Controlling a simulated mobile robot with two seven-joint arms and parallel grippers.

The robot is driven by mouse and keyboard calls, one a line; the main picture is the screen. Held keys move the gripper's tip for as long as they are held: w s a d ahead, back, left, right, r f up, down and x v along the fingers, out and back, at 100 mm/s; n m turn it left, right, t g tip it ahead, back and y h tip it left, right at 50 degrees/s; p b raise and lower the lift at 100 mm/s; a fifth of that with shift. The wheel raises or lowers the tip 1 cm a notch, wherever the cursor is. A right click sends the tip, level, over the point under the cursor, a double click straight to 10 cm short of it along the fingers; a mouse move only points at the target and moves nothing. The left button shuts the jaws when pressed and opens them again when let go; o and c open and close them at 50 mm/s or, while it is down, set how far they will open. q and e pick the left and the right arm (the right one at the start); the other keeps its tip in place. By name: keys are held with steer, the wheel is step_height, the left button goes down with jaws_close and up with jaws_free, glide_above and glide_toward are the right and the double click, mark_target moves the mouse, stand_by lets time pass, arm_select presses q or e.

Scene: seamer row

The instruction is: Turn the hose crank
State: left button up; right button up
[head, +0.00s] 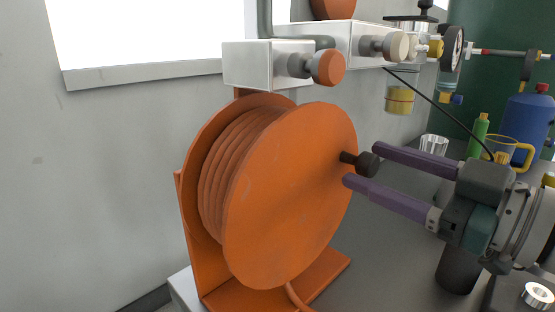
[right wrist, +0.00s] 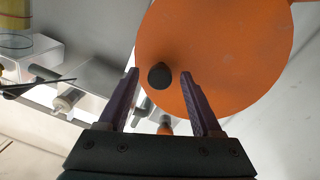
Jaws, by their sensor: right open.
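The orange hose reel (head: 290,200) stands on an orange bracket, with orange hose wound on its drum. Its crank is a short black knob (head: 364,164) sticking out from the right part of the disc. My right gripper (head: 360,164) is open, with one purple finger above the knob and one below it in the head view. In the right wrist view the knob (right wrist: 160,75) lies between the fingertips, with a gap on both sides. The reel's disc (right wrist: 215,50) fills the area behind it. My left gripper is not in view.
White boxes with an orange knob (head: 328,67) and a cream knob (head: 397,46) are on the wall above the reel. A clear glass (head: 433,144), green bottle (head: 478,136), yellow-handled mug (head: 510,150) and blue container (head: 525,125) stand at the right behind my gripper.

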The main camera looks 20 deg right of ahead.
steer(key=shift+x, duration=0.8)
jaws_close()
stand_by(1.0)
